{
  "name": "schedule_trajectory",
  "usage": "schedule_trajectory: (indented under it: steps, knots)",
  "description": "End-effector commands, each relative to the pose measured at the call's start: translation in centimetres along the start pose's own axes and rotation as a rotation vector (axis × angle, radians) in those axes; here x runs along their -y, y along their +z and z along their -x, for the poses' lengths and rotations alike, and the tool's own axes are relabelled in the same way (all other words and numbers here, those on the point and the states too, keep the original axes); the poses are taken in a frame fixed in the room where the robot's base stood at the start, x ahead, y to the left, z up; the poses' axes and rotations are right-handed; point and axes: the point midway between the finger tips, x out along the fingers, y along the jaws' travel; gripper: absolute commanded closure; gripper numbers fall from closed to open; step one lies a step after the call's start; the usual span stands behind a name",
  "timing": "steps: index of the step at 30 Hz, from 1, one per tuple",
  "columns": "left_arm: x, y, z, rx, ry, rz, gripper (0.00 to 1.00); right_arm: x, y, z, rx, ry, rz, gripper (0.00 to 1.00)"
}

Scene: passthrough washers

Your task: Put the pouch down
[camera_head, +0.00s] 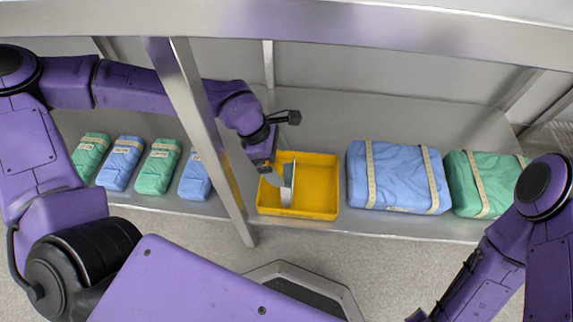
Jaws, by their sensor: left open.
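A yellow bin (318,186) sits on the metal shelf, right of an upright post. A white and grey pouch (287,193) stands on edge inside the bin's left part, leaning slightly. My left gripper (272,168) reaches over the bin's back left corner, right at the pouch. It is open, and its fingers are partly hidden by its own wrist. I cannot tell whether a finger still touches the pouch. My right arm is at the lower right, and its gripper is outside the picture.
Blue (398,177) and green (484,183) wrapped bundles stand right of the bin. Several small blue and green packs (157,167) lie left of the metal post (207,130). An upper shelf edge (300,22) crosses above. The bin's right half is empty.

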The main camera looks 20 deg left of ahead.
Motion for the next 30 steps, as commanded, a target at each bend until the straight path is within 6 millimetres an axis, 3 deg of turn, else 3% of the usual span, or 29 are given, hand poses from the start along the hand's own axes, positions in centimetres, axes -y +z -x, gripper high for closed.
schedule_trajectory:
  steps: [1,7,30]
  knots:
    - [-0.1,0.3,2.0,0.003,0.003,0.003,0.00,-0.1,-0.6,1.3,-0.001,0.000,0.001,0.57]
    - [0.0,0.1,4.6,0.001,0.000,0.001,0.00,-0.2,-1.1,2.2,-0.004,0.001,0.003,0.57]
    - [0.0,0.0,4.8,-0.001,-0.001,0.000,0.00,-0.2,-1.1,2.2,-0.004,0.001,0.003,0.57]
